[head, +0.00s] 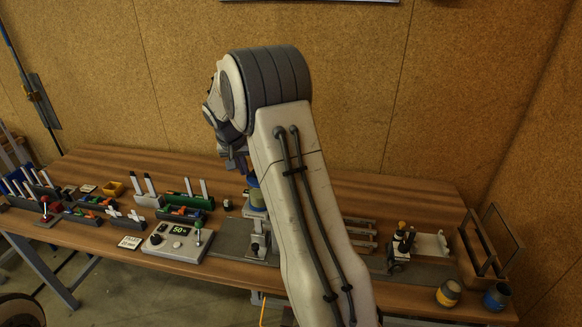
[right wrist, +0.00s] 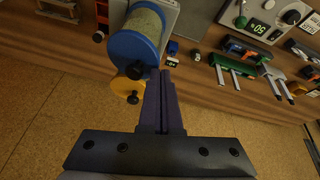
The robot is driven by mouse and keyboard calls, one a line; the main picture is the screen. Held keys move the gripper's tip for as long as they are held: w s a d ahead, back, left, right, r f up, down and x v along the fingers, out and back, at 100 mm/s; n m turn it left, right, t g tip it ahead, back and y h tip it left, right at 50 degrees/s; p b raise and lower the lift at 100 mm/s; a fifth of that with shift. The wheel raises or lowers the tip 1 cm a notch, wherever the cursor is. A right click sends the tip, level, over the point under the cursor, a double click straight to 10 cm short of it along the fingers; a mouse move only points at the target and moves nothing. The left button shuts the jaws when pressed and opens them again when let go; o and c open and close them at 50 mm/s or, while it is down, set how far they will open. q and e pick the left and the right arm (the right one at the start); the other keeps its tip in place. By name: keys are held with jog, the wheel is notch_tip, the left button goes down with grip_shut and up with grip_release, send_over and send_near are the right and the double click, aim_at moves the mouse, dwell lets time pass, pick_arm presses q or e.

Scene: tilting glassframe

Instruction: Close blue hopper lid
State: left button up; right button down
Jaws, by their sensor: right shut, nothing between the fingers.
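The blue hopper part (right wrist: 128,50) shows in the right wrist view as a blue round piece with a dark knob, against a pale greenish cylinder (right wrist: 147,24). A yellow round piece with its own dark knob (right wrist: 122,87) sits close by. I cannot tell how far the blue lid stands open. In the head view the hopper (head: 257,198) is partly hidden behind my right arm. My right gripper (right wrist: 161,74) is shut and empty, its tips just beside the blue piece; contact is unclear. It also shows in the head view (head: 243,174), above the hopper. My left gripper is not in view.
A control box (head: 178,243) with a green display stands left of the hopper. Racks of tools and small bins (head: 180,213) fill the bench's left side. Two jars (head: 448,293) and a wooden frame rack (head: 487,243) stand at the right end. My right arm hides the bench's middle.

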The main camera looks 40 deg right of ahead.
jog(key=shift+r, duration=0.15)
jog(key=shift+r+p, duration=0.65)
jog(key=shift+r, duration=0.15)
